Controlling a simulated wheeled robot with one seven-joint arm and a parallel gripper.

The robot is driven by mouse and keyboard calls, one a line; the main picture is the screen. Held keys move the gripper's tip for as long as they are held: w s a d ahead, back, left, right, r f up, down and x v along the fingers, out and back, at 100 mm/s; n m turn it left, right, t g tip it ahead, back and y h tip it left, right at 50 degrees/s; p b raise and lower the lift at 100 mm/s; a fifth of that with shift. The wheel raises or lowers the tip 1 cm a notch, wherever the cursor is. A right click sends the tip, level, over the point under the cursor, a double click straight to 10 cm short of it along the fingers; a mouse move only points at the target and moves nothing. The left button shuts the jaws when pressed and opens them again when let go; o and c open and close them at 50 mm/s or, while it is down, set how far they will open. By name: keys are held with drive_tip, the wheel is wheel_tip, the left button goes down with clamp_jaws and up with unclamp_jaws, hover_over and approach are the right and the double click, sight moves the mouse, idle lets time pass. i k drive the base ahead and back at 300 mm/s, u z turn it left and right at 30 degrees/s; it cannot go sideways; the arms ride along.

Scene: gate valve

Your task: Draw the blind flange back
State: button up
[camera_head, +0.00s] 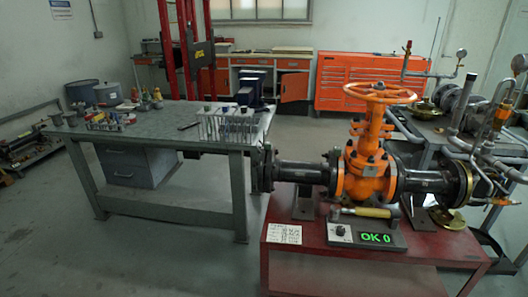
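An orange gate valve (368,168) with an orange handwheel (380,93) stands upright in a dark pipe run on a red bench. A dark round flange (264,168) closes the left end of the left pipe (300,172), close to the grey table's right edge. Another dark flange (463,182) is at the right end of the run. I cannot tell for sure which one is the blind flange; the left one looks like an end plate. Any gap at its joint is too small to see. My gripper is not in view.
A red bench (345,243) carries a box with a green "OK 0" display (375,238), a tan-handled tool (363,211) and a printed card (284,234). A grey table (165,135) with a tube rack (229,127) is left. Floor in front is clear.

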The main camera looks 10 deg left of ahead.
sight(263, 156)
drive_tip(key=k, duration=0.6)
drive_tip(key=u, duration=0.7)
drive_tip(key=i, duration=1.8)
drive_tip(key=z, duration=0.55)
